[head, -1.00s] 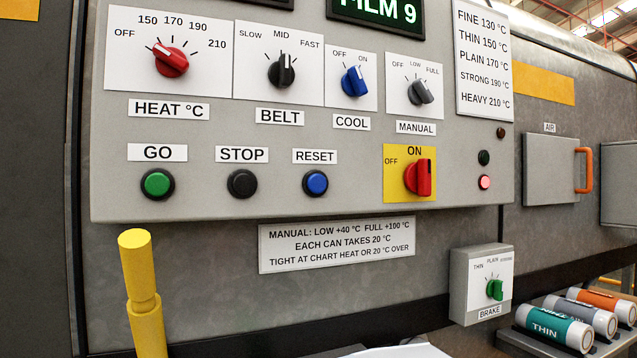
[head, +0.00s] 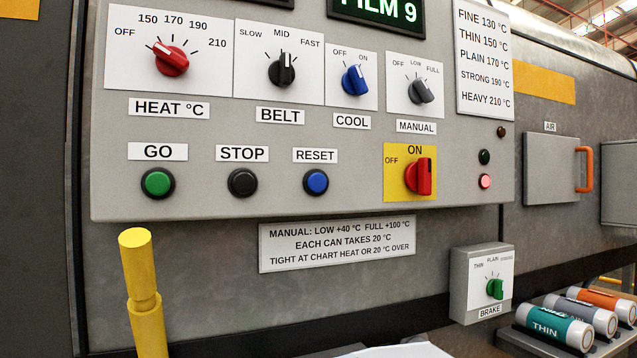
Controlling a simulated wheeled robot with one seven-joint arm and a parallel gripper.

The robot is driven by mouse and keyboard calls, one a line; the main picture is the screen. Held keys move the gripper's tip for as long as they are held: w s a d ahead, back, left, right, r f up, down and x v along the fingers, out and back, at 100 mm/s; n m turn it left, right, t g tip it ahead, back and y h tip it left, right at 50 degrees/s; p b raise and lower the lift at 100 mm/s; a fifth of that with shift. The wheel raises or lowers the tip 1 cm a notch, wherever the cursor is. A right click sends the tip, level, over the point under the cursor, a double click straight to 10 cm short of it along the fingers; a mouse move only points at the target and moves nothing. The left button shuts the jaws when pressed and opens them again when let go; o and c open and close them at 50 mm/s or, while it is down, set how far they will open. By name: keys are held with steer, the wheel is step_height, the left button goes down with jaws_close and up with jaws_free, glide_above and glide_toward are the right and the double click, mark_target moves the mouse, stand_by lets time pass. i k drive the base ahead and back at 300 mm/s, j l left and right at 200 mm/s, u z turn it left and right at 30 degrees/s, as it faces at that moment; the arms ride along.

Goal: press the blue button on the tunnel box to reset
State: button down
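The blue button (head: 316,182) sits in a dark ring under the RESET label (head: 315,156), in the lower middle of the grey control panel (head: 300,208) on the tunnel box. To its left are the black STOP button (head: 242,182) and the green GO button (head: 158,183). Nothing covers the blue button. I cannot tell whether it is pressed in. My gripper is not in the head view.
A red ON/OFF switch (head: 419,176) on a yellow plate is right of the button. Knobs line the panel above. A yellow post (head: 142,290) stands at lower left. A brake box (head: 480,285) and several labelled cans (head: 553,322) are at lower right.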

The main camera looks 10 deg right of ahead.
mark_target(317, 182)
steer(key=k+j, duration=0.1)
steer(key=j, duration=0.25)
steer(key=k+j+z, duration=0.1)
steer(key=j, duration=0.25)
steer(key=k+j, duration=0.2)
steer(key=j, duration=0.15)
steer(key=k+j, duration=0.1)
steer(key=j, duration=0.25)
steer(key=z, duration=0.05)
